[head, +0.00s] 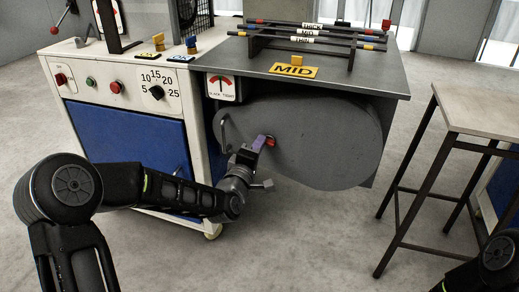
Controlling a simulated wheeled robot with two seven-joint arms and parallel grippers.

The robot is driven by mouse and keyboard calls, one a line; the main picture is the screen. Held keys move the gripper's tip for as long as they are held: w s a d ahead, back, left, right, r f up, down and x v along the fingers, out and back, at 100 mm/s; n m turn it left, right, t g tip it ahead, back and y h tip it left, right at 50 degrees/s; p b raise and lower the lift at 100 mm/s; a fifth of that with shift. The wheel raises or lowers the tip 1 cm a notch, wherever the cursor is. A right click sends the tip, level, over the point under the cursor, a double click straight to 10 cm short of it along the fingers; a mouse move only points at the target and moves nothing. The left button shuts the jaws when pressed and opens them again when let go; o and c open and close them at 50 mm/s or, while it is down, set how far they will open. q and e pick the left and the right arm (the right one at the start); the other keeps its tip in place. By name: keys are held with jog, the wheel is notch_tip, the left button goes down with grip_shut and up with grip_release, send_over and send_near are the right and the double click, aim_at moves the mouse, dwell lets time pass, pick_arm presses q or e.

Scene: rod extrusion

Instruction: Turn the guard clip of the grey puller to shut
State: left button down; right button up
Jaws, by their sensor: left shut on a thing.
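The grey puller (380,75) stands in the middle, with a large rounded grey guard (320,150) on its front side. The exact angle of the clip is too small to tell. My right arm shows only as a black link at the bottom right corner; its gripper is out of view.
A metal loop handle (224,131) is on the guard's left edge. Left is a white and blue machine (120,110) with a dial (157,92). A rack of labelled rods (310,40) and a yellow MID sign (293,71) are on top. A tall table (490,105) stands right.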

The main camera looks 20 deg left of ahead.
pick_arm(q)
jog(key=shift+f+n+b, duration=0.2)
jog(key=shift+n+b, duration=0.15)
jog(key=shift+n, duration=0.55)
jog(key=c, duration=1.5)
grip_release()
jog(key=shift+s, duration=0.15)
jog(key=s, duration=0.2)
jog(key=s+p, duration=0.1)
jog(key=s, duration=0.2)
jog(key=s+p, duration=0.1)
jog(key=s, duration=0.1)
jog(key=shift+s+a, duration=0.25)
jog(key=shift+s, duration=0.05)
